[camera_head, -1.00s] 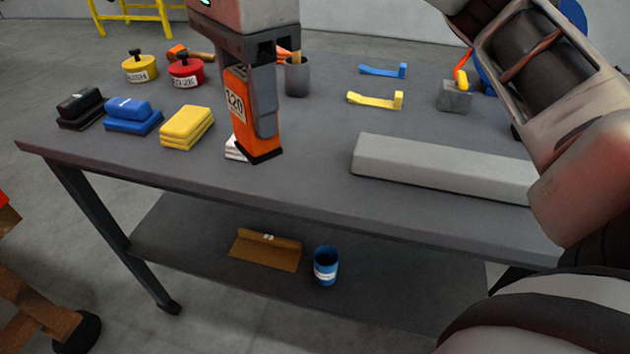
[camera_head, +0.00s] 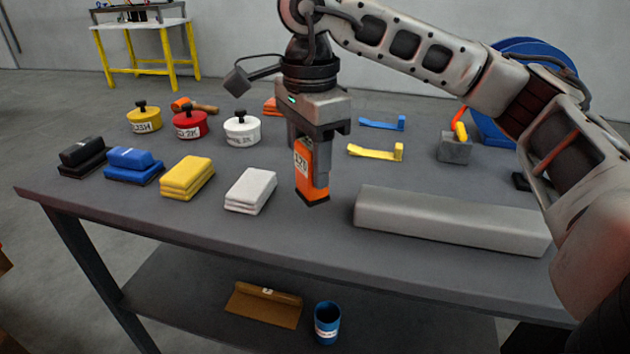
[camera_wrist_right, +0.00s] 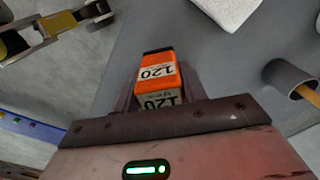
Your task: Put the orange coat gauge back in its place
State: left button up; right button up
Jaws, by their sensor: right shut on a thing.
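The orange coat gauge (camera_head: 306,178) is an upright orange block with a dark lower end and a white label reading 120. My right gripper (camera_head: 315,172) is shut on it and holds it, pointing down, over the table between the white pads and the long grey bar. Its lower end appears above the tabletop, though the exact gap is hard to tell. In the right wrist view the gauge (camera_wrist_right: 158,72) sits between the fingers with its 120 labels showing. My left gripper is not in view.
The grey table (camera_head: 150,215) carries white pads (camera_head: 251,190), yellow pads (camera_head: 187,177), lidded pots (camera_head: 242,130), a long grey bar (camera_head: 450,218), and yellow (camera_head: 375,152) and blue (camera_head: 382,124) strips. A dark cup (camera_wrist_right: 290,75) shows in the wrist view. Bare tabletop lies under the gauge.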

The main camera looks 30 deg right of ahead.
jog(key=f, duration=0.1)
jog(key=d+f, duration=0.1)
jog(key=f, duration=0.2)
jog(key=shift+w+d, duration=0.15)
jog(key=shift+w, duration=0.2)
jog(key=shift+f, duration=0.35)
jog(key=shift+f, duration=0.1)
jog(key=o, duration=0.6)
jog(key=shift+f, duration=0.1)
jog(key=o, duration=0.5)
jog(key=shift+c, duration=0.2)
